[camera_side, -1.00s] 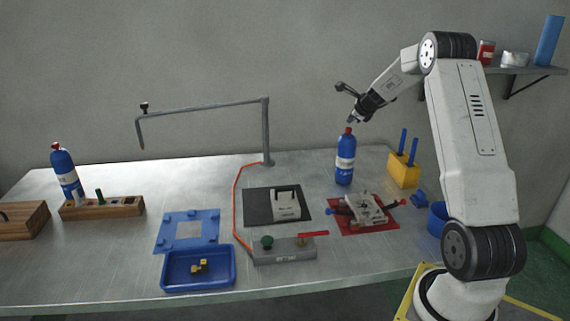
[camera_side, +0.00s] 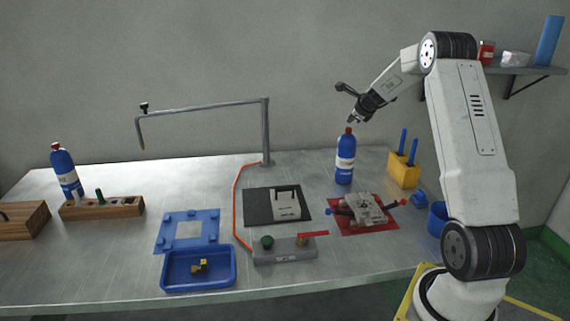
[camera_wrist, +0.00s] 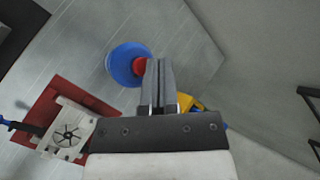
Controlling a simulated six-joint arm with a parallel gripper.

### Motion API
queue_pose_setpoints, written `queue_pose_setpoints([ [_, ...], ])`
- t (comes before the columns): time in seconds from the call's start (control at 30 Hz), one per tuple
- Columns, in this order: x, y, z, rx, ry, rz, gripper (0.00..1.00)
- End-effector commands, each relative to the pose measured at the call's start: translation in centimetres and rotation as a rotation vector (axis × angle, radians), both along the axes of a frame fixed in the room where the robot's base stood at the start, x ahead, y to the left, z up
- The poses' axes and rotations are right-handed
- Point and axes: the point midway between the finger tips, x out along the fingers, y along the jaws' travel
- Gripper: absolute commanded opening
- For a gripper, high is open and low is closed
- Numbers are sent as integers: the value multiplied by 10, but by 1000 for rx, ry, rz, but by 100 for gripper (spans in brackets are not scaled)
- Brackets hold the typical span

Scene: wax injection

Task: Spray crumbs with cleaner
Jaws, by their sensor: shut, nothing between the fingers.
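A blue bottle (camera_side: 345,160) with a white label and a red cap stands upright on the metal table. It also shows from above in the wrist view (camera_wrist: 121,64). My gripper (camera_side: 351,120) is just above the red cap in the side view. In the wrist view my gripper (camera_wrist: 160,66) has its fingers together, with the red cap partly behind them. A second blue bottle (camera_side: 64,168) with a red cap stands at the left by a wooden block. I cannot make out any crumbs.
A red mat (camera_side: 345,226) with a metal mould lies in front of the nearer bottle. A yellow holder (camera_side: 404,172) with blue handles stands to its right. A grey post with a long arm (camera_side: 205,108) rises behind. A blue tray (camera_side: 231,270) sits at the front.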

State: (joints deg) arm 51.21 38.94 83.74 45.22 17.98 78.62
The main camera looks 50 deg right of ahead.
Motion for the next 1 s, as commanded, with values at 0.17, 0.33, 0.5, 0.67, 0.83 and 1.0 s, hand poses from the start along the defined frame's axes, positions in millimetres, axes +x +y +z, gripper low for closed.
queue_pose_setpoints([
  [0.17, 0, 0, 0, 0, 0, 0, 0],
  [0.33, 0, 0, 0, 0, 0, 0, 0],
  [0.5, 0, 0, -1, 1, 0, -1, 0],
  [0.67, 0, 0, -5, 1, 1, -1, 0],
  [0.83, 0, 0, -9, 1, 0, 0, 0],
  [1.0, 0, 0, -9, 1, 0, -1, 0],
])
